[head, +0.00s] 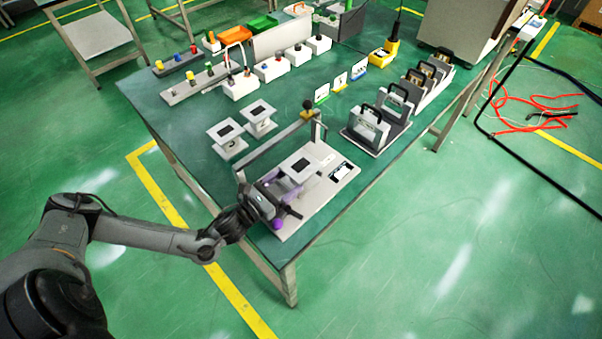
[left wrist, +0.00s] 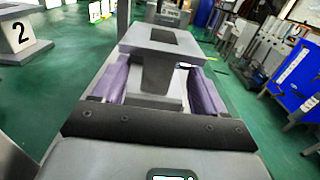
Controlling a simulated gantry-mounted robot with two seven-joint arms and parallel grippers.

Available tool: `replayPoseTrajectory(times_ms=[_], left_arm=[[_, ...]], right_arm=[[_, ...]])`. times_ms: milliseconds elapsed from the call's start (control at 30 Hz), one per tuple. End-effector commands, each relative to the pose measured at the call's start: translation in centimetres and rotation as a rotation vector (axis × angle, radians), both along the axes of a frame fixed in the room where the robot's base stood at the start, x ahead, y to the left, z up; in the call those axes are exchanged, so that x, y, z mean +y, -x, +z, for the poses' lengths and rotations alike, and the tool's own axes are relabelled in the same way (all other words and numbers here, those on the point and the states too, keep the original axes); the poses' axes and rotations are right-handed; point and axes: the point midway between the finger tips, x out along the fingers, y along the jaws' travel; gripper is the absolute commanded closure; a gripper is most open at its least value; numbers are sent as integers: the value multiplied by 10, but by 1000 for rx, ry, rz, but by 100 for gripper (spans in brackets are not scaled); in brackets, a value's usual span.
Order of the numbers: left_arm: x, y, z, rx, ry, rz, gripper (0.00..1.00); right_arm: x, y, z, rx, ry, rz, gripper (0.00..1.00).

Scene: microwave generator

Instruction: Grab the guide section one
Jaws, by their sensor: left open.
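A grey guide section (head: 302,166) with a flat top plate and a dark rectangular recess stands upright on a pale base plate (head: 327,192) at the table's near corner. No number shows on it, so I cannot confirm it is section one. My left gripper (head: 283,196) reaches in from the left, low beside it. In the left wrist view, its purple fingers (left wrist: 158,78) are spread on either side of the narrow stem of the guide section (left wrist: 150,40), under the top plate. Gaps show at both sides; contact is not clear. My right gripper is not in view.
Two similar guide sections (head: 228,134) stand behind on the green table (head: 190,125); one marked 2 (left wrist: 20,36) shows in the left wrist view. A bar with a dark knob (head: 308,104) rises behind the base plate. Handled grey blocks (head: 368,128) stand to the right.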

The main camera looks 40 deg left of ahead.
Motion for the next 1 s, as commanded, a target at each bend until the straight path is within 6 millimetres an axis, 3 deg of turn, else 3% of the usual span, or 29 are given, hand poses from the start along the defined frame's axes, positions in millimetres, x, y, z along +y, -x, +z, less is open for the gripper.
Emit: replayPoseTrajectory(times_ms=[333, 700, 1000], left_arm=[[-2, -41, -1, -3, 0, 0, 28], [-2, -48, 0, 0, 0, 1, 29], [-2, -48, 0, 0, 0, 1, 75]], right_arm=[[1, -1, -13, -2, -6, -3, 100], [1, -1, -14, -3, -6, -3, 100], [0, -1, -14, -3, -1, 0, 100]])
